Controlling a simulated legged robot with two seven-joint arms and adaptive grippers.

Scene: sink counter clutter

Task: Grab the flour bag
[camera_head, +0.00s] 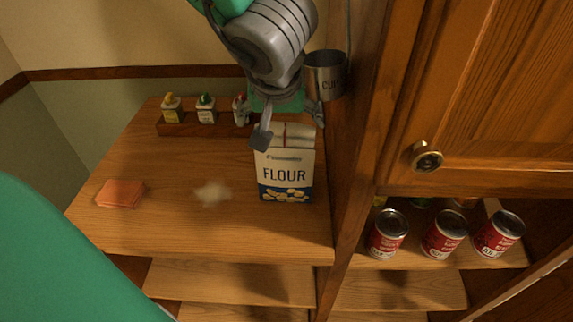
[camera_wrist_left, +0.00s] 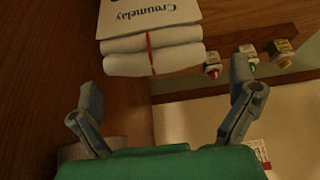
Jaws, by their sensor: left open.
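The flour bag (camera_head: 286,178) is a white and blue bag labelled FLOUR, upright on the wooden counter against the cabinet side. My left gripper (camera_head: 291,128) comes from above and is at the bag's top, fingers spread open. Whether a finger touches the bag, I cannot tell. My right gripper is not in view.
A metal cup (camera_head: 325,75) hangs by the cabinet side, close to my left gripper. Several small bottles stand in a wooden rack (camera_head: 190,129) behind the bag. An orange cloth (camera_head: 120,193) and a pale powder patch (camera_head: 212,193) lie left. Red cans (camera_head: 443,234) stand on the right shelf.

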